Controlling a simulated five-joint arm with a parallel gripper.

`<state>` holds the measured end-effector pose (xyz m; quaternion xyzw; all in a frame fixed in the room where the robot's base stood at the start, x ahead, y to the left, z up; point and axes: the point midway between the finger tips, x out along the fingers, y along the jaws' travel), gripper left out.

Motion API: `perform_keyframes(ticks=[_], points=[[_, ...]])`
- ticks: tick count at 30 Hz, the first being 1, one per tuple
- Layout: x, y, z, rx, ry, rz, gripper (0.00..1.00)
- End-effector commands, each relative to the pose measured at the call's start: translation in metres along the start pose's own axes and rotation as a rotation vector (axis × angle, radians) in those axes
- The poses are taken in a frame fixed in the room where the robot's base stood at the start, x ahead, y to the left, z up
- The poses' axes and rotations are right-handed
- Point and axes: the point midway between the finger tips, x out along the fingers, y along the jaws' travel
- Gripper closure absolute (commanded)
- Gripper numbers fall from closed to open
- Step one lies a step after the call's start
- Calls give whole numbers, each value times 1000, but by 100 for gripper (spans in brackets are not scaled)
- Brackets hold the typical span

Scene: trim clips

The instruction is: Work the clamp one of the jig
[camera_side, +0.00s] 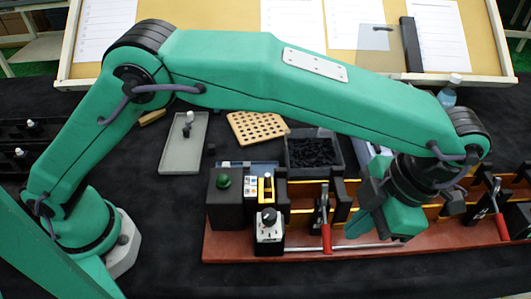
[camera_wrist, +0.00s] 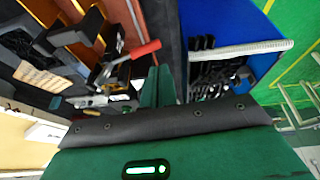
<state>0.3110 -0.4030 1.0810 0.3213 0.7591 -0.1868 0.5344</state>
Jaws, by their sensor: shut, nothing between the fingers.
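The jig (camera_side: 300,253) is a long red-brown base with black blocks and yellow strips. One toggle clamp (camera_side: 322,203) with a red handle (camera_side: 326,238) stands left of my gripper. Another red-handled clamp (camera_side: 497,208) stands at the far right. I cannot tell from markings which is clamp one. My gripper (camera_wrist: 158,72) is shut and empty, its two green fingers together. In the wrist view a red handle (camera_wrist: 145,49) lies just left of and beyond the fingertips, apparently apart from them. In the side view my gripper (camera_side: 392,230) is over the jig between the two clamps.
A black control box with a green button (camera_side: 223,182) and a dial unit (camera_side: 268,235) sit at the jig's left. Behind are a bin of black clips (camera_side: 314,152), a perforated wooden board (camera_side: 256,126) and a grey tray (camera_side: 183,150). The dark front cloth is clear.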

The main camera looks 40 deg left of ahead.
Motion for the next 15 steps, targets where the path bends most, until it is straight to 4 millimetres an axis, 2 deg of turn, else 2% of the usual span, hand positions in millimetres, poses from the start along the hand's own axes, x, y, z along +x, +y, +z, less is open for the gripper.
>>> perform_keyframes(ticks=[15], points=[[-51,-8,1,0,-2,5,100]])
